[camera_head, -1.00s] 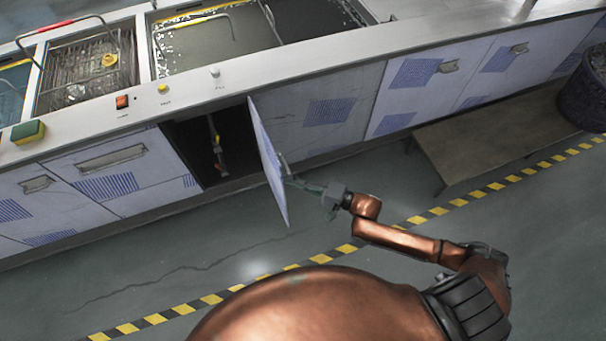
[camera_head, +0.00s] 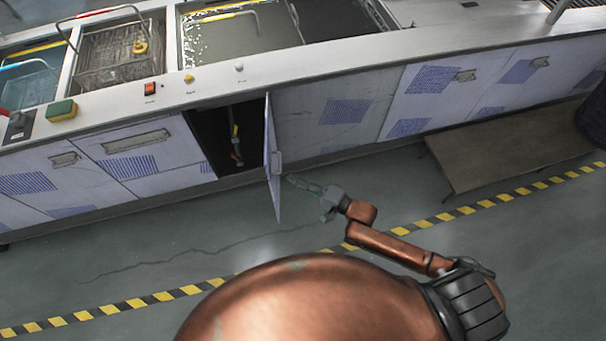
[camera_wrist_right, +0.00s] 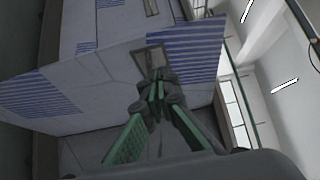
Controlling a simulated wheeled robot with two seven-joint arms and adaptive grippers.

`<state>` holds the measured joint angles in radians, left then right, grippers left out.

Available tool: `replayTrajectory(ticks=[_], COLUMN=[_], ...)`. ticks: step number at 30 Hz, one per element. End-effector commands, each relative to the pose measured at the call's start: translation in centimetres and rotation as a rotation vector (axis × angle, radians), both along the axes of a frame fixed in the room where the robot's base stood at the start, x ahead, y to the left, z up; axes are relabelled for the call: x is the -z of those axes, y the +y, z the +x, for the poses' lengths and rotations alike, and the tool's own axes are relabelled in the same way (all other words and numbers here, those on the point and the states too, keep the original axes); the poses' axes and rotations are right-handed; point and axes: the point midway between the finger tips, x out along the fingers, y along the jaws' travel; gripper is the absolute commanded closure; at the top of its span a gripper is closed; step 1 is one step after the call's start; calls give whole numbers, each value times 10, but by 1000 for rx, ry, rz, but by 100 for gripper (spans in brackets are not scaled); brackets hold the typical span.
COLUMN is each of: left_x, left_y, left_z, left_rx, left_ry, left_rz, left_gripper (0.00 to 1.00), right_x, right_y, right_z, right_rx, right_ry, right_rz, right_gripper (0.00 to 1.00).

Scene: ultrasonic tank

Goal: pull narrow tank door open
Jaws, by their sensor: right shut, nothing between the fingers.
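The narrow tank door (camera_head: 270,160) stands swung out from the cabinet front, seen almost edge-on in the head view. Behind it the dark cabinet opening (camera_head: 210,130) shows a pipe with a yellow part (camera_head: 236,145). My right gripper (camera_head: 292,179) is shut and empty, its fingertips just to the right of the door near its handle (camera_head: 278,158). In the right wrist view the door (camera_wrist_right: 110,75) with blue striped patches fills the middle, and the gripper fingers (camera_wrist_right: 158,88) point at the handle frame (camera_wrist_right: 152,62). Contact cannot be told. My left gripper is not in view.
The steel counter (camera_head: 330,68) with water-filled tanks runs above the cabinets. A green and yellow sponge (camera_head: 61,110) lies on it. A brown platform (camera_head: 500,150) stands on the floor at right. Floor with striped tape (camera_head: 150,299) is free in front of the door.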

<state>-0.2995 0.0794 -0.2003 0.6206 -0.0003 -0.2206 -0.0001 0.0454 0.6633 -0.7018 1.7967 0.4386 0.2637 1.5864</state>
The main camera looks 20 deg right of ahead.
Motion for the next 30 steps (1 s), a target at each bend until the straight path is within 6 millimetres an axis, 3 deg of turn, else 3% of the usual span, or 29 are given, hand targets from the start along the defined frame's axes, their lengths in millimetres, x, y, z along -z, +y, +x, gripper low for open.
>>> replayTrajectory(ticks=[4,15,21,30], left_x=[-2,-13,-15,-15], left_y=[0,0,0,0], left_z=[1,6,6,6], left_rx=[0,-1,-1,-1], left_ry=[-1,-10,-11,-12], left_rz=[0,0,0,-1], left_gripper=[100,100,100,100], right_x=[2,0,0,3], right_y=[-30,-66,-75,-77], right_z=[-8,-75,-89,-90], right_rx=[-1,1,0,4], right_ry=[3,4,2,0], right_rz=[-7,-2,-1,-7], right_gripper=[100,100,100,100])
